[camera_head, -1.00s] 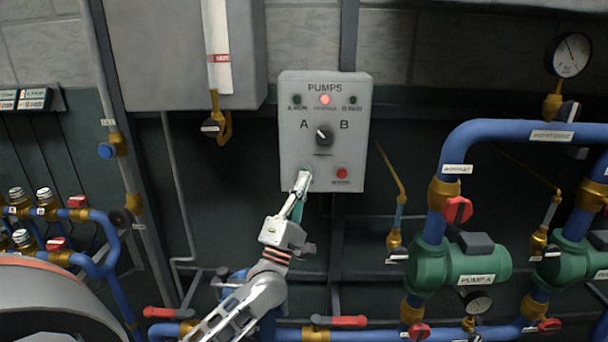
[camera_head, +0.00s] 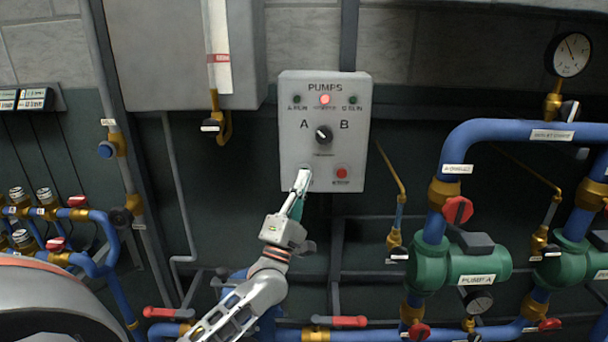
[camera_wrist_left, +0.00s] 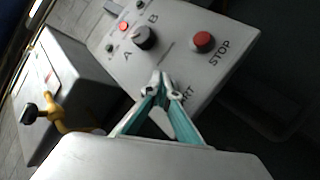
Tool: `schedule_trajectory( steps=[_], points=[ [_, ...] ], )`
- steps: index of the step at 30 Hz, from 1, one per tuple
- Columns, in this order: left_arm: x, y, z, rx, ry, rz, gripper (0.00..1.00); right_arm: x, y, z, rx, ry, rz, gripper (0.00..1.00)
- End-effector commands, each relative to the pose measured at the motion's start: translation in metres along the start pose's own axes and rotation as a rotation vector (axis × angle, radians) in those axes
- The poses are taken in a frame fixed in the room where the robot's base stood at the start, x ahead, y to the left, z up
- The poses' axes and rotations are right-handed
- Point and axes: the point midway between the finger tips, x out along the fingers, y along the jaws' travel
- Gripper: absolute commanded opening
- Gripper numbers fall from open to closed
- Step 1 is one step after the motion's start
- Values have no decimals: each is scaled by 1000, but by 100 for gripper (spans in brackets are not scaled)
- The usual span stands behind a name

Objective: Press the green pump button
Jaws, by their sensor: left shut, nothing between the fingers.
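The grey PUMPS panel (camera_head: 350,110) is on the wall in the head view. It carries a selector knob (camera_head: 323,134) between the letters A and B, a red button (camera_head: 342,173) at lower right, and a lit red lamp (camera_head: 325,99) between two dark green ones. My left gripper (camera_head: 303,176) is shut and empty, with its tips at the panel's lower left, over the spot of the start button. The green button is hidden behind the fingertips. In the wrist view the closed tips (camera_wrist_left: 161,78) cover part of the START label, and the red STOP button (camera_wrist_left: 203,41) is beside them. I cannot tell whether the tips touch.
Green PUMP A (camera_head: 460,265) and blue pipes (camera_head: 510,128) with red valve handles are at the right. A grey box (camera_head: 160,50) is at upper left of the panel, with a brass valve (camera_head: 222,125) beneath it. Red-handled valves (camera_head: 340,321) lie below.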

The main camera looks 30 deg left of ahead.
Motion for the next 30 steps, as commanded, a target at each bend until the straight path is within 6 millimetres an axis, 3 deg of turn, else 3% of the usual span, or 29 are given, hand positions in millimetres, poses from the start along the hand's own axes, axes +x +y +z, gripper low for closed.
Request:
schedule_trajectory(
  steps=[20,30],
  points=[
    [2,-1,-2,0,1,0,0,0,0,2,0,-3,-1,20],
    [-8,7,6,0,1,0,0,-4,1,-7,-1,1,1,20]
  ],
)
